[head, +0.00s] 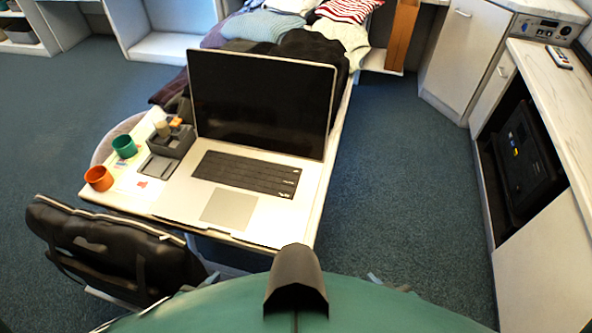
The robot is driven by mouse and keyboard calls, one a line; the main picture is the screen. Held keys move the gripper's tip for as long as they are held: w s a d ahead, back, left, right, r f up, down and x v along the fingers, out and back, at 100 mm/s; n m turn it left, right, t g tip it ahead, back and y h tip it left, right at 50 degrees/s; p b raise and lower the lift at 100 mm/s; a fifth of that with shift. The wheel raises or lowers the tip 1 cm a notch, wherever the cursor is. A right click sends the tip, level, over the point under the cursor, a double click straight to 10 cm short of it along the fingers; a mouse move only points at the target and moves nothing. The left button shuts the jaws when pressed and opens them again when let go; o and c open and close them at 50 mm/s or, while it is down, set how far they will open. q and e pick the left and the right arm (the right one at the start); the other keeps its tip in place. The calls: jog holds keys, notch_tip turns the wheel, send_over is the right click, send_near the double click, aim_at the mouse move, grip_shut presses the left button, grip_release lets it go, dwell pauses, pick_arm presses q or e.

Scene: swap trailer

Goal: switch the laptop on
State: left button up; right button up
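The laptop (262,175) stands open on the white table, its keyboard and trackpad facing me. Its screen is dark, with no lit picture. A power button cannot be made out at this size. Only small grey tips of my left gripper (200,283) show over my green body at the bottom edge, left of centre. Similar tips of my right gripper (389,284) show right of centre. Both are well short of the laptop and touch nothing that I can see. Most of each gripper is hidden, so their opening cannot be told.
A grey organiser (171,140), a green cup (124,146) and an orange cup (98,178) stand left of the laptop. Clothes (262,27) lie behind it. A black chair or bag (115,250) is at lower left. The blue floor right of the table is clear, up to the cabinets (540,245).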

grip_shut()
jog(key=shift+w+r, duration=0.15)
jog(key=shift+w, duration=0.2)
jog(key=shift+s+f, duration=0.2)
jog(key=shift+s, duration=0.1)
dwell(0.6)
